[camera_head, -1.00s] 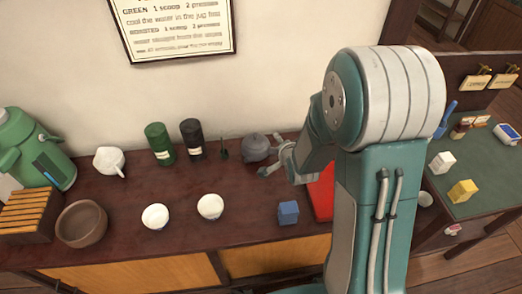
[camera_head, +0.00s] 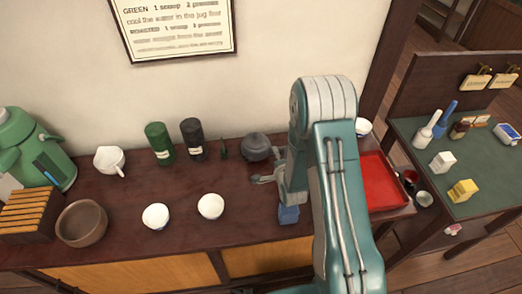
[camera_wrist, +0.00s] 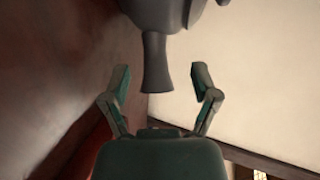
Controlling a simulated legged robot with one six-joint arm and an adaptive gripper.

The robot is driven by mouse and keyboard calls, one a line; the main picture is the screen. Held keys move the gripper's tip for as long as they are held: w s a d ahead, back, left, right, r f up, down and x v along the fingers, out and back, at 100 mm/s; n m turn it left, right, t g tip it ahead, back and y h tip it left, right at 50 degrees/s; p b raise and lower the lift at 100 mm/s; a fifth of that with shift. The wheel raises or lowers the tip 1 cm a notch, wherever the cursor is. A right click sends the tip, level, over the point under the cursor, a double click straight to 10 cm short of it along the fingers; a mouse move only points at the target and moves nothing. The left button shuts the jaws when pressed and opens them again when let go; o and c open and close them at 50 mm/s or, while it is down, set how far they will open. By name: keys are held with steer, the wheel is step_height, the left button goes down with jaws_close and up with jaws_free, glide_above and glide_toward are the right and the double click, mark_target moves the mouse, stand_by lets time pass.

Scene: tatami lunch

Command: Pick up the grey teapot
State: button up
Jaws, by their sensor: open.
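The grey teapot (camera_head: 256,146) stands upright on the dark counter, near the wall and right of the canisters. In the wrist view, its round body (camera_wrist: 175,12) is at the top edge and mostly cut off. Its straight side handle (camera_wrist: 156,62) points toward my gripper (camera_wrist: 160,82). The two fingers are open, one on each side of the handle's line, with the handle's end between the fingertips. I see no finger touching it.
A blue cube (camera_head: 289,215) is partly behind my arm. Two white cups (camera_head: 210,206) (camera_head: 155,216) sit in front. A red tray (camera_head: 383,181) lies right.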

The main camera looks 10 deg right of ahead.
steer(key=x, duration=0.6)
steer(key=shift+f, duration=0.45)
jaws_close()
